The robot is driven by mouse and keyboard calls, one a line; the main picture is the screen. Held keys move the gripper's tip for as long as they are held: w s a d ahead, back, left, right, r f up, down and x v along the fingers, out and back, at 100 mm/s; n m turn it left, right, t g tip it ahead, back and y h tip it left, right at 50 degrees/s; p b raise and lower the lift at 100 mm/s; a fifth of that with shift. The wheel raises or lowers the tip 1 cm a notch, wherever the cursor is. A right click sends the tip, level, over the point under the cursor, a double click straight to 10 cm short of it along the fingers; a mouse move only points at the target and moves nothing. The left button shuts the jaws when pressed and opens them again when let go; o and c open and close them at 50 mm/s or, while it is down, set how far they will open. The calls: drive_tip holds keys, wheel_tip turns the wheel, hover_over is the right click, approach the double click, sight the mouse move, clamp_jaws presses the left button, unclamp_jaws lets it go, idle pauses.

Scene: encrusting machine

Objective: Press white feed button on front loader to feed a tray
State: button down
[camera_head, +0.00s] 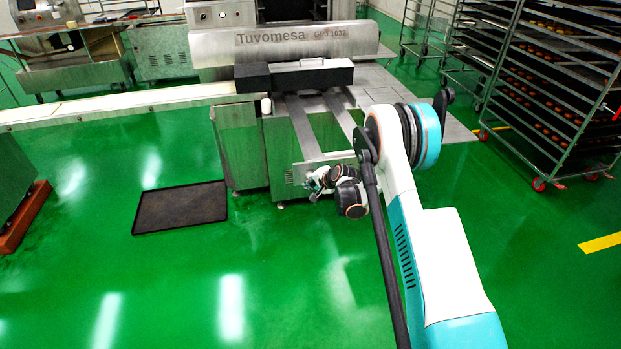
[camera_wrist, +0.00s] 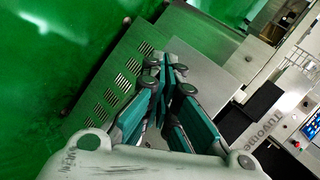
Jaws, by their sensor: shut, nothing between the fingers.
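The steel front loader (camera_head: 236,150) stands in mid-scene in the head view, with two rails sloping toward me below the Tuvomesa machine (camera_head: 285,42). My gripper (camera_head: 315,184) is at the near, lower end of these rails, small and partly hidden by my own arm. The wrist view shows my gripper (camera_wrist: 166,70) with its teal fingers together and nothing between them, in front of a slotted steel panel (camera_wrist: 118,85). Whether it touches the panel I cannot tell. I cannot make out the white feed button for certain in either view.
A dark empty tray (camera_head: 180,207) lies on the green floor left of the loader. A pale conveyor (camera_head: 120,104) runs in from the left. A wheeled rack (camera_head: 548,90) with loaded trays stands right. A control screen (camera_wrist: 310,66) shows in the wrist view. Open floor lies in front.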

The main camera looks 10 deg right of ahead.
drive_tip(key=shift+w, duration=0.4)
idle(0.3)
drive_tip(key=shift+s, duration=0.85)
